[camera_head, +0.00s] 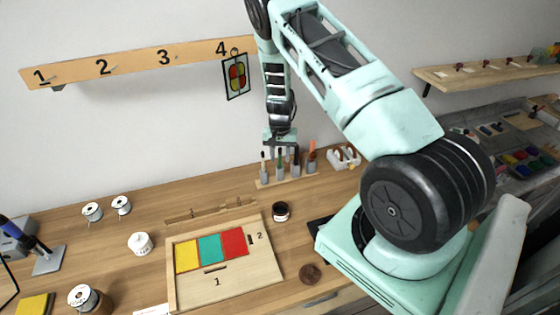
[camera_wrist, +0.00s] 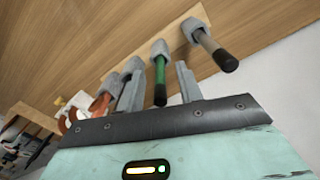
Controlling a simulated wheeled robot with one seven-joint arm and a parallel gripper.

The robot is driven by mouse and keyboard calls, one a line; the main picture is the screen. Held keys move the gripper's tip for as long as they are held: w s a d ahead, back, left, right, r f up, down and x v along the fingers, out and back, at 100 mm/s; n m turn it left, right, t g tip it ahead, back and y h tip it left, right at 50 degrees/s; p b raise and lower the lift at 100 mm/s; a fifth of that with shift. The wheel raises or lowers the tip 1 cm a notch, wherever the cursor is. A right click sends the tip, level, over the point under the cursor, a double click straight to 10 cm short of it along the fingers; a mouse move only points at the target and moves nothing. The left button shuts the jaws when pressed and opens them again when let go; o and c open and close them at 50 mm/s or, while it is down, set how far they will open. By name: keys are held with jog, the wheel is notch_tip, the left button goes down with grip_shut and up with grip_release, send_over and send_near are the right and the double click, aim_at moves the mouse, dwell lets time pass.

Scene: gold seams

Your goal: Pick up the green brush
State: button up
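The green brush (camera_wrist: 160,78) stands in a grey socket of the wooden brush rack (camera_head: 287,181); it also shows in the head view (camera_head: 280,162). In the wrist view its green handle has a dark end that points toward my gripper. My gripper (camera_wrist: 158,88) is open, with one grey finger on each side of the green handle and gaps visible between. In the head view my gripper (camera_head: 280,146) hangs pointing down just above the rack. I cannot tell how far down the fingers reach along the handle.
A brown-handled brush (camera_wrist: 218,52) stands on one side of the green one, and an orange-handled tool (camera_wrist: 100,104) on the other. A white holder (camera_head: 343,158) is right of the rack. A dark-rimmed jar (camera_head: 281,211) and a panel tray (camera_head: 172,283) lie nearer.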

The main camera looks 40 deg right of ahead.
grip_shut()
